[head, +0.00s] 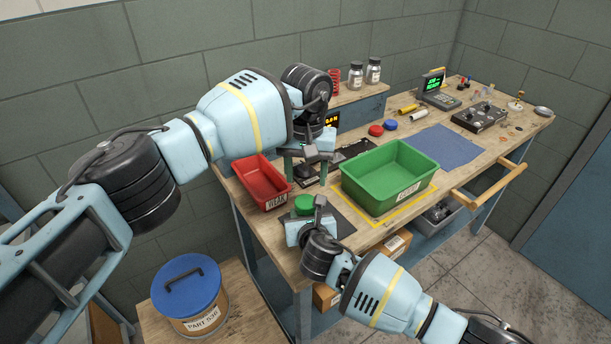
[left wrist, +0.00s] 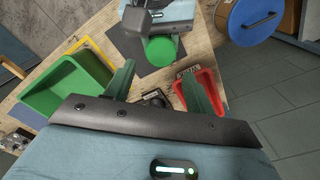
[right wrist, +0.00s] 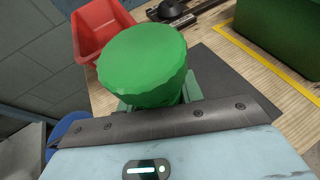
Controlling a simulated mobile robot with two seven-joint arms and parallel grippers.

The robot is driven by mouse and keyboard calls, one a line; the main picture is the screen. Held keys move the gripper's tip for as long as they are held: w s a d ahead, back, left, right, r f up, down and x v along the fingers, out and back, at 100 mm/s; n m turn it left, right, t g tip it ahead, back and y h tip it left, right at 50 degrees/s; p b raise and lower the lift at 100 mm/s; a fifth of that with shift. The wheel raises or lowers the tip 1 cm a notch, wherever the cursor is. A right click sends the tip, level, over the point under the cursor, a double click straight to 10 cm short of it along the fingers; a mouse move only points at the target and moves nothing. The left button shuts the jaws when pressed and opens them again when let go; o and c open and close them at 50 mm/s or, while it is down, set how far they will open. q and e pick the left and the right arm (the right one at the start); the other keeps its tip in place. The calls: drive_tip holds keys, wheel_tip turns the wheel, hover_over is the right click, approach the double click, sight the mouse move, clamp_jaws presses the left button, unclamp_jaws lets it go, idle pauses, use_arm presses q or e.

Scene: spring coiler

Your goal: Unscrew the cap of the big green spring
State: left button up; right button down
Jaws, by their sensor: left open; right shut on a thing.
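The big green spring with its round ribbed green cap (head: 304,203) is at the near left corner of the workbench. In the right wrist view the cap (right wrist: 143,62) fills the space in front of my right gripper (right wrist: 158,100), which is shut on the green piece. The spring's coils are hidden. My right gripper (head: 302,216) comes in low from the right in the head view. My left gripper (head: 308,168) is open and empty, above and behind the cap. In the left wrist view the green piece (left wrist: 162,50) lies beyond the open fingers of the left gripper (left wrist: 158,85).
A red bin (head: 259,182) stands left of the green piece, and a large green bin (head: 388,178) stands to the right. A blue-lidded bucket (head: 190,285) is at the lower left. A blue mat (head: 447,145) and a control box (head: 480,117) lie farther right.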

sight(306, 201)
use_arm(q)
drive_tip(key=shift+f, duration=4)
drive_tip(key=c, duration=0.8)
drive_tip(key=n, duration=0.6)
drive_tip(key=shift+a, duration=0.1)
drive_tip(key=o, duration=1.1)
